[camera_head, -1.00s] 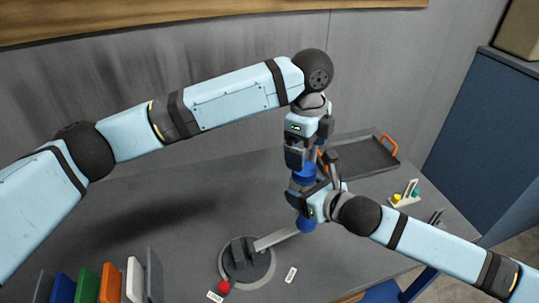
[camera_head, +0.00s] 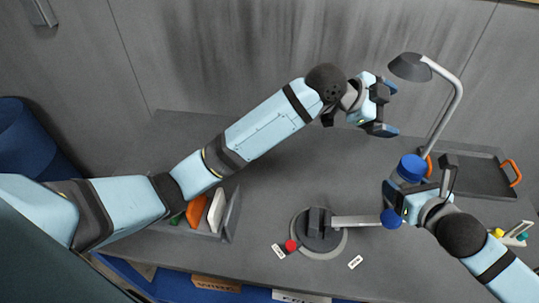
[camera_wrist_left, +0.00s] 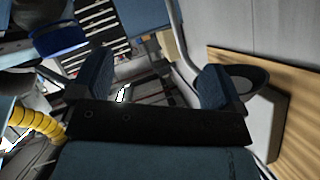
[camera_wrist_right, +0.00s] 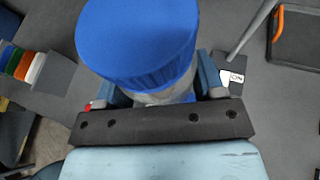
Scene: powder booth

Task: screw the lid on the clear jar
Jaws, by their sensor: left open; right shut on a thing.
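The clear jar (camera_wrist_right: 168,93) is upright in my right gripper (camera_head: 418,190), which is shut on its body. A ribbed blue lid (camera_wrist_right: 138,45) sits on top of the jar, and the lid also shows in the head view (camera_head: 411,168). The lid hides the jar's mouth, and I cannot tell how tight it is. Most of the jar body is hidden by the lid and the fingers. My left gripper (camera_head: 388,107) is open and empty, above and apart from the lid, with its jaws pointing to the right in the head view.
A lever device (camera_head: 320,232) with a blue knob (camera_head: 391,218) and red button (camera_head: 291,245) stands below the jar. A lamp (camera_head: 410,67) rises behind. A black tray (camera_head: 470,185) lies right; a folder rack (camera_head: 233,215) stands left. The table's back middle is clear.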

